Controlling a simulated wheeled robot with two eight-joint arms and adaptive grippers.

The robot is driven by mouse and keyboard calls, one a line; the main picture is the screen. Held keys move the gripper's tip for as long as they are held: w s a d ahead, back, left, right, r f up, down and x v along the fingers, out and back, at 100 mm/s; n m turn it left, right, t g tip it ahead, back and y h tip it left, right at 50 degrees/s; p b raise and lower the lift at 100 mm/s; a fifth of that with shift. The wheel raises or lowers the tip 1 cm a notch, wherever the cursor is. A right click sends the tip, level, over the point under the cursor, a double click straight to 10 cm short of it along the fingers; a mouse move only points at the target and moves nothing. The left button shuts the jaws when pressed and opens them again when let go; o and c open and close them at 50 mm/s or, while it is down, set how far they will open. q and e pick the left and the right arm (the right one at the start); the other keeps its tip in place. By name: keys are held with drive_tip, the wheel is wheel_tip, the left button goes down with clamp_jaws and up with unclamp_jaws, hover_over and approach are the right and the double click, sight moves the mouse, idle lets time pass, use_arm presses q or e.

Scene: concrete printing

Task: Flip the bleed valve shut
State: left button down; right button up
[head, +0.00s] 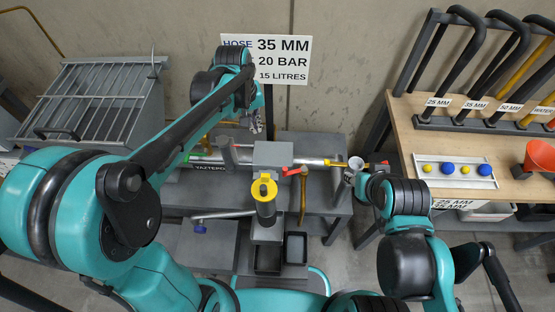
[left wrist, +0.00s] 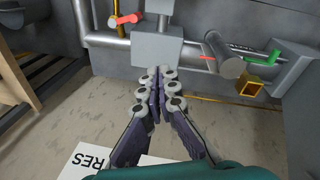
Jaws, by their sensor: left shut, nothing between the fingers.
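A red lever (head: 292,171) sits on a yellow down-pipe (head: 303,200) branching from the steel pipe, just right of a grey block (head: 272,154). It looks like the bleed valve, but I see no label. In the left wrist view the red lever (left wrist: 125,20) lies roughly along the pipe. A green lever (left wrist: 277,57) is farther along the pipe. My left gripper (head: 257,122) is shut and empty, behind the grey block and apart from the lever. Its fingertips (left wrist: 159,75) point toward the block. My right gripper (head: 354,172) is by the pipe's right end; its fingers are unclear.
A yellow-capped post (head: 264,188) stands in front of the block. A wall sign (head: 268,58) hangs behind. A wire rack (head: 95,98) is at left. A wooden bench (head: 440,140) with hoses and an orange funnel (head: 538,157) is at right. Dark trays (head: 295,248) sit below.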

use_arm(q)
drive_tip(key=w+d+f+n+g+p, duration=0.1)
drive_tip(key=w+d+f+g, duration=0.1)
drive_tip(key=f, duration=0.3)
drive_tip(key=w+d+f+n+g+p, duration=0.1)
drive_tip(key=w+d+f, duration=0.1)
drive_tip(key=w+f, duration=0.2)
drive_tip(key=shift+w+f+n+g, duration=0.2)
drive_tip(key=shift+f+n+g, duration=0.15)
drive_tip(key=shift+f, duration=0.55)
use_arm(e)
drive_tip(key=shift+s+a+r, duration=0.15)
drive_tip(key=shift+a+r, duration=0.25)
drive_tip(key=shift+r, duration=0.15)
drive_tip(key=shift+s+a+r, duration=0.1)
drive_tip(key=shift+a+r, duration=0.25)
drive_tip(key=shift+r, duration=0.2)
